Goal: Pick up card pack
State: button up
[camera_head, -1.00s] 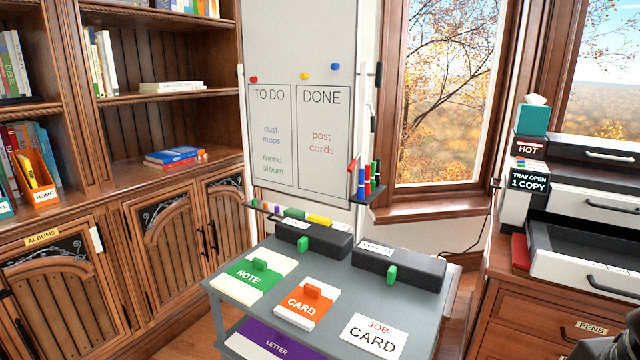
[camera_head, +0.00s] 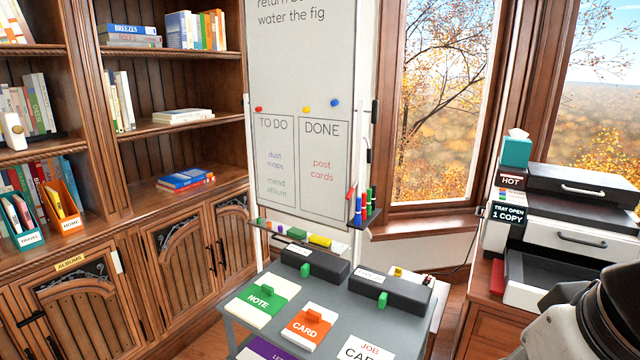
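The card pack (camera_head: 311,325) is a flat white and orange block marked CARD, with an orange tab standing up on top. It lies on the grey cart top (camera_head: 345,305), to the right of the green and white NOTE pack (camera_head: 262,299). A white JOB CARD sheet (camera_head: 366,349) lies to its right, cut off by the lower edge. Part of my arm shows at the lower right. My gripper's fingertips cannot be made out, so its opening is hidden.
Two dark boxes with green tabs (camera_head: 314,264) (camera_head: 390,293) stand at the cart's back edge. A whiteboard (camera_head: 300,70) rises behind it. A printer (camera_head: 560,225) stands on the wooden cabinet at right. Bookshelves (camera_head: 160,190) fill the left.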

aim_at(310, 326)
jog(key=z, duration=1)
jog(key=j+u, duration=0.15)
jog(key=u, duration=1.05)
jog(key=k+l+u, duration=0.1)
jog(key=l+u, duration=0.15)
jog(key=i+j, duration=0.1)
jog(key=i+l+u, duration=0.2)
jog(key=i+l, duration=0.15)
jog(key=i+l+u, duration=0.15)
jog(key=i+l, duration=0.2)
jog(key=l, duration=0.2)
